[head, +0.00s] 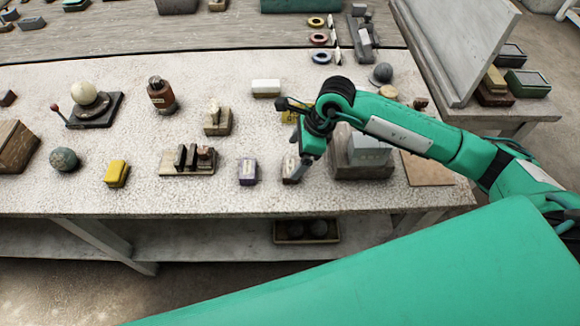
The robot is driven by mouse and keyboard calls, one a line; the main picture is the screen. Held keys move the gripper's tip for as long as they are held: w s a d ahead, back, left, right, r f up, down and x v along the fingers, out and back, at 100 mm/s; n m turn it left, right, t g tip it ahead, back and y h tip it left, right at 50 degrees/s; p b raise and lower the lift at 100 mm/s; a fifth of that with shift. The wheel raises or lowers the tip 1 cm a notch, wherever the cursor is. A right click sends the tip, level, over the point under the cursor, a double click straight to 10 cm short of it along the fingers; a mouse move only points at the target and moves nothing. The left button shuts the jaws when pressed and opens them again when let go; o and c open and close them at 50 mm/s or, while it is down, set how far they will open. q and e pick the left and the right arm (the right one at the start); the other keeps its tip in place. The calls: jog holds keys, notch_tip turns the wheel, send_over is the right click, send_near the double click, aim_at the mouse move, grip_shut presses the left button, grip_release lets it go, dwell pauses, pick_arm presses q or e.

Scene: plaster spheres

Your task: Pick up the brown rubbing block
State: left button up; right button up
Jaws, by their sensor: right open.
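My right gripper (303,160) reaches in from the right and points down over the front part of the speckled bench (240,196). A small brown block with a pale label (290,169) stands on the bench right at its fingertips, partly covered by the gripper. This looks like the brown rubbing block. The gripper is open; I cannot tell whether its fingers touch the block. My left gripper is out of view.
A purple block (247,172) stands close on the left, and a grey box-shaped piece (367,150) close on the right. Further left are a small rack of dark blocks (187,162) and a yellow block (116,173). The bench's front strip is clear.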

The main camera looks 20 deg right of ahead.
aim_at(291, 166)
jog(key=shift+s+a+f+p, duration=0.1)
jog(key=shift+s+f+p, duration=0.05)
jog(key=shift+f+p, duration=0.2)
jog(key=shift+s+a+f+p, duration=0.1)
jog(key=shift+f+p, duration=0.1)
jog(key=shift+f, duration=0.25)
jog(key=x, duration=0.2)
jog(key=shift+f+p, duration=0.25)
jog(key=shift+p, duration=0.15)
jog(key=shift+a+f, duration=0.15)
jog(key=shift+f, duration=0.35)
jog(key=c, duration=1)
jog(key=shift+c, duration=1)
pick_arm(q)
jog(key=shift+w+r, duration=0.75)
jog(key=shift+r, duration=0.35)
